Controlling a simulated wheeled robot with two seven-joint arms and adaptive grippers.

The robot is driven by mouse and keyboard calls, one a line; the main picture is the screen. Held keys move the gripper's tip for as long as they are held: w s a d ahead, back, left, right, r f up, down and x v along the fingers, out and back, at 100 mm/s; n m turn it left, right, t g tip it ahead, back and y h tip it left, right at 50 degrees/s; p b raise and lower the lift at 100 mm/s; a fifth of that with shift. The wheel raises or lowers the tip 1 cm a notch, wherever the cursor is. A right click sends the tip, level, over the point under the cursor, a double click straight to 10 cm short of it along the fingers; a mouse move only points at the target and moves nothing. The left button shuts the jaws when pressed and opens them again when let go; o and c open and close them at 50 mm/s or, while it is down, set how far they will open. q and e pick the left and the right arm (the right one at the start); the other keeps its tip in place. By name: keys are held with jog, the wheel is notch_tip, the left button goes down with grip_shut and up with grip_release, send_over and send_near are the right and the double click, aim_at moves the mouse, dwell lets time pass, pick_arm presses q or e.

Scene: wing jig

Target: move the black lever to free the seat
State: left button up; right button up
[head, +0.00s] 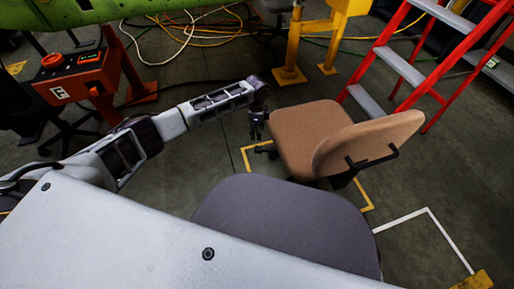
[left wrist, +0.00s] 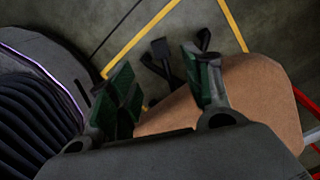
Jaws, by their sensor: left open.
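A tan office chair (head: 300,132) stands right of centre in the head view, its backrest (head: 368,142) to the right. My left gripper (head: 257,133) hangs open and empty just left of the seat's edge. In the left wrist view, the gripper's green-padded fingers (left wrist: 160,88) are apart, with the tan seat (left wrist: 255,92) partly behind the right finger. A black part (left wrist: 160,55) shows beyond and between the fingers, low by the floor. I cannot tell whether it is the lever or a leg of the chair base. My right gripper is not in view.
A red ladder (head: 410,75) stands behind the chair at the right. A yellow stand (head: 312,38) is at the back. A red control box (head: 75,75) is at the left. Yellow tape (head: 368,197) marks the floor around the chair. Cables lie on the floor behind.

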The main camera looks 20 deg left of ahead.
pick_arm(q)
notch_tip(320, 180, down, 3)
jog(key=b, duration=0.3)
send_over(257, 148)
jog(key=shift+s+f, duration=0.1)
jog(key=shift+f, duration=2.1)
jog(key=shift+f+b, duration=1.4)
jog(key=shift+f, duration=1.2)
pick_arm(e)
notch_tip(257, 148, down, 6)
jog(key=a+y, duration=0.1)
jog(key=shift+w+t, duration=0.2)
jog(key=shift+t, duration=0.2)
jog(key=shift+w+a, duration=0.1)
pick_arm(q)
jog(key=shift+c, duration=1)
grip_shut()
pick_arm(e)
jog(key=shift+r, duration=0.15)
